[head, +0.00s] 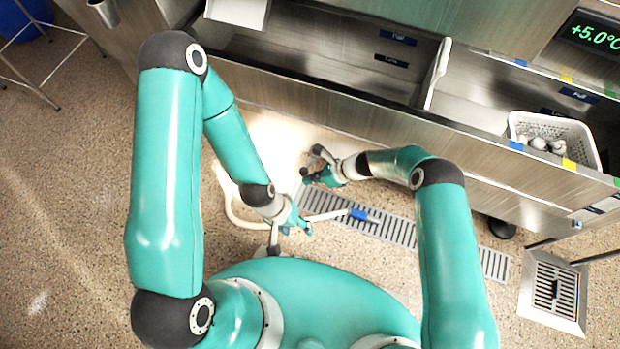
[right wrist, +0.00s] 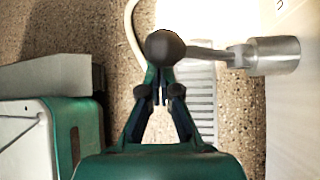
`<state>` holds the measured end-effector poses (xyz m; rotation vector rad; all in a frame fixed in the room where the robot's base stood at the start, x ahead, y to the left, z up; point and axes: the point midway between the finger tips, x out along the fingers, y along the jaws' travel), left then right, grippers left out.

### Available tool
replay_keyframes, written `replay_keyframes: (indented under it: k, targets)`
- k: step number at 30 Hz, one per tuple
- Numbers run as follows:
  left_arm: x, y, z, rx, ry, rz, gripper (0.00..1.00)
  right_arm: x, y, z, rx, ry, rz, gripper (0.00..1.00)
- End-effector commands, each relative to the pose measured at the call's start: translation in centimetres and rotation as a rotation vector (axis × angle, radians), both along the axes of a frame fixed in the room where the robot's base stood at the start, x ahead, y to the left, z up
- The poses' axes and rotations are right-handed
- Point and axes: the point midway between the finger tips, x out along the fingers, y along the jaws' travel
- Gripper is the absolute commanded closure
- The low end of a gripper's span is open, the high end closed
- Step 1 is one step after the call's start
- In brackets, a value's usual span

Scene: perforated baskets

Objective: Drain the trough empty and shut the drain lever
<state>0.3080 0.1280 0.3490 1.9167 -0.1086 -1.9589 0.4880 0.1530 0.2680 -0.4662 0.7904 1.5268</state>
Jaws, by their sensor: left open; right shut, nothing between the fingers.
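The steel trough (head: 300,90) runs across the top of the head view, with a divider between two compartments. I cannot tell any water level in it. The drain lever (right wrist: 205,53), a metal rod with a dark ball knob, shows in the right wrist view, running sideways to a metal cylinder. My right gripper (head: 308,178) is at the trough's front, its fingers shut and empty. In the right wrist view its fingertips (right wrist: 163,90) are just below the knob; contact is unclear. My left gripper (head: 304,228) is open, lower, beside a pale rod with a blue piece (head: 358,214).
A white perforated basket (head: 590,147) with pale items sits in the trough's right compartment. A pale hose (head: 228,198) curves over the floor. A floor grate (head: 400,232) runs along the trough's front. A square drain (head: 553,292) is at right. A display reads +5.0°C.

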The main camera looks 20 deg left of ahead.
Motion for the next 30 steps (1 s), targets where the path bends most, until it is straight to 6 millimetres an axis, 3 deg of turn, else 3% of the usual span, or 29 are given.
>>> replay_keyframes:
  k: [5,30]
  targets:
    - [0.1,-0.5,0.7,-0.003,-0.055,-0.040,0.45,0.1,0.0,0.1,0.000,0.000,0.000,1.00]
    - [0.1,-0.5,-0.2,-0.003,-0.055,-0.038,0.45,0.6,-0.1,1.2,0.000,0.000,-0.003,1.00]
